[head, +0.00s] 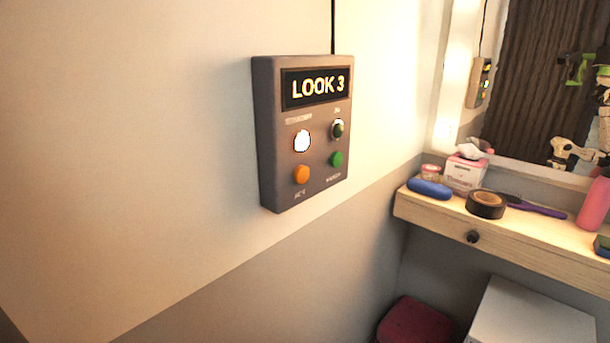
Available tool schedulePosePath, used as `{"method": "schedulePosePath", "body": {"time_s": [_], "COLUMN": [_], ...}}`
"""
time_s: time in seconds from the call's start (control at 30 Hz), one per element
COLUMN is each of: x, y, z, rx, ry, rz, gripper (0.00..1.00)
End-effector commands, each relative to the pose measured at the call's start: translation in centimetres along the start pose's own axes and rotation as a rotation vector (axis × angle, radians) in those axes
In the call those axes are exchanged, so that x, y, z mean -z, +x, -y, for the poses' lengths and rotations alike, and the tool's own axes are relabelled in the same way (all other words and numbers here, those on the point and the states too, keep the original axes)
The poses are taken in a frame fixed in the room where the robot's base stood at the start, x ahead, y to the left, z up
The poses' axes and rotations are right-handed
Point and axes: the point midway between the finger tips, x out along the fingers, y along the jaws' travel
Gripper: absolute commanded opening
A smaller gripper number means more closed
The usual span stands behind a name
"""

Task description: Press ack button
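A dark grey control box (268,140) hangs on the wall left of the mirror, with a lit display (319,87) reading "LOOK 3". Below the display are a glowing white round button (302,141) and a dark green-black knob or lamp (338,130). Under these are an orange button (301,174) and a green button (337,159). The small label under the orange button is blurred but looks like "ACK". The other small labels are hard to read. Nothing touches the box's front. My gripper does not show directly in the head view.
A wooden shelf (440,208) on the right holds a blue case (429,188), a tissue box (465,174), black tape (486,203), a purple brush (537,208) and a pink bottle (592,205). A red stool (414,322) and white cabinet (530,318) stand below. A mirror (535,85) reflects the box.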

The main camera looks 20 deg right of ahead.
Motion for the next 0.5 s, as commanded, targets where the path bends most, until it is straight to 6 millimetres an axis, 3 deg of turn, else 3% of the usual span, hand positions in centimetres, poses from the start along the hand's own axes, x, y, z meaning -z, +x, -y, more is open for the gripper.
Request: {"method": "schedulePosePath", "body": {"time_s": [0.23, 0.5], "x": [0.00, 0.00], "y": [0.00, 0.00], "z": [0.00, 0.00], "rx": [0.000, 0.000], "ry": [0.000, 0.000], "rz": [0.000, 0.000], "gripper": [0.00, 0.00]}}
